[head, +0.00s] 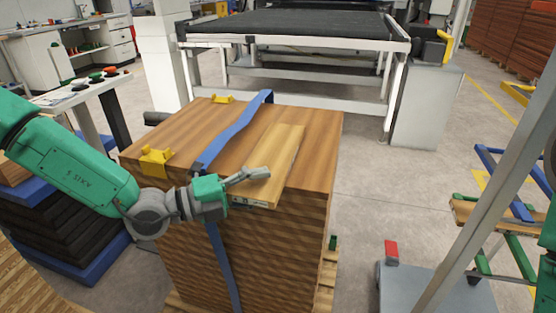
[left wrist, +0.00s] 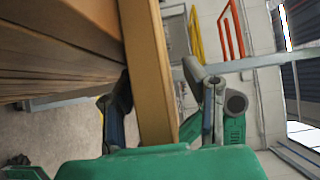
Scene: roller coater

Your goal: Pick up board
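A light wooden board (head: 279,160) lies flat on top of a tall stack of brown boards (head: 265,250), its near end at the stack's front edge. My left gripper (head: 252,181) is at that near end, with one finger above the board; the other finger is hidden in the head view. In the left wrist view, the board (left wrist: 148,70) runs between the two fingers of my left gripper (left wrist: 160,92). There is a visible gap between the board and the right-hand finger. The left-hand finger is close to the board; contact cannot be told. My right gripper is out of view.
A blue strap (head: 235,130) crosses the stack to the left of the board. A conveyor (head: 290,25) stands behind. A grey metal post (head: 490,165) stands at the right; the floor between is mostly clear.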

